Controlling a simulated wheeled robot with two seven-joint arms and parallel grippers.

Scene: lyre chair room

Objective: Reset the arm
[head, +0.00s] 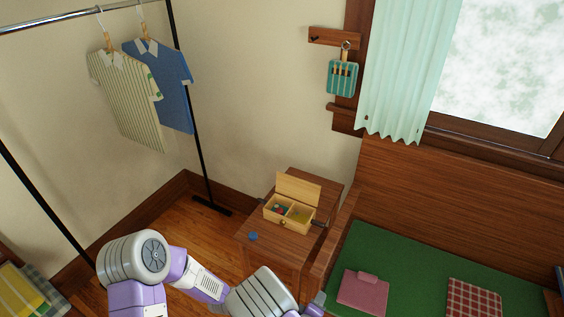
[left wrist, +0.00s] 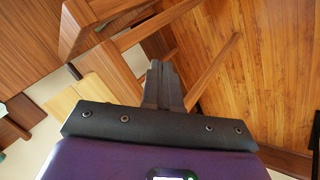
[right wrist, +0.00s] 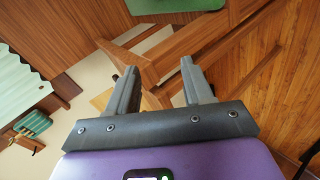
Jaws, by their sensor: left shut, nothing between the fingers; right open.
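In the left wrist view my left gripper (left wrist: 163,85) has its dark fingers pressed together with nothing between them. Brown wooden furniture and plank floor lie beyond it. In the right wrist view my right gripper (right wrist: 160,88) has its two fingers apart and empty, with wooden furniture beyond the gap. In the head view, purple and grey links of my own arms show along the bottom edge; the fingertips cannot be made out there.
A wooden side table (head: 256,257) bears an open wooden box (head: 271,214) with small coloured items and a blue piece (head: 253,236). A green-covered bed (head: 400,262) stands right. Shirts (head: 127,100) hang on a rack at left. A striped teal holder (head: 342,79) hangs by the window.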

